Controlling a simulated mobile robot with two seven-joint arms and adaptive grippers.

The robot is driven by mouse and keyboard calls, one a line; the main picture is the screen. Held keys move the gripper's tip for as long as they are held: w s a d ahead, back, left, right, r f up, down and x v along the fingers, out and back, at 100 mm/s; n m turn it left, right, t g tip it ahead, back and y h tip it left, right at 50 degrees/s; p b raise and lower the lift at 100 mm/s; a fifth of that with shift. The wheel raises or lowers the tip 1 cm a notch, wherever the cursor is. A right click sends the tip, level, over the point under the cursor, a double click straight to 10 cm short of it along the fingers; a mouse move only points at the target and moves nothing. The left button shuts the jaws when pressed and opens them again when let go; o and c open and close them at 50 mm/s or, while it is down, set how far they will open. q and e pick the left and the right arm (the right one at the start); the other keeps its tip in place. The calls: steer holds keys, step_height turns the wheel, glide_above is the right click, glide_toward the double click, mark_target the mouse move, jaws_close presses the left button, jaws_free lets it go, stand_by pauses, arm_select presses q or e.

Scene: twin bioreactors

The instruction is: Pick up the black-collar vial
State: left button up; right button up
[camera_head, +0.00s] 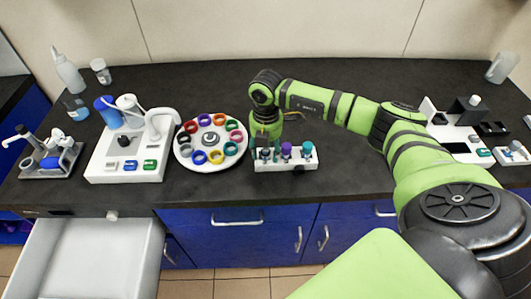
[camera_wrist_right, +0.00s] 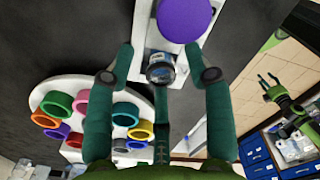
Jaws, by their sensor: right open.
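The black-collar vial (camera_wrist_right: 160,70) shows in the right wrist view with a dark ring around a clear, bluish top. It stands in the white rack (camera_head: 285,166), at the left end in the head view. My right gripper (camera_wrist_right: 160,52) is open, with one finger on each side of this vial and a gap to each. In the head view my right gripper (camera_head: 265,148) points down at the rack's left end and partly hides the vial. A purple-topped vial (camera_head: 286,149) and a teal-topped vial (camera_head: 307,149) stand to its right. My left gripper (camera_wrist_right: 270,88) is small at the right of the wrist view.
A round white carousel (camera_head: 184,152) with several coloured rings is close left of the rack. A white bioreactor station (camera_head: 105,165) is further left. More equipment (camera_head: 458,149) stands at the right, behind my arm. An open drawer (camera_head: 85,260) juts out at front left.

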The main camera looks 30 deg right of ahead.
steer(key=c, duration=1)
jaws_close()
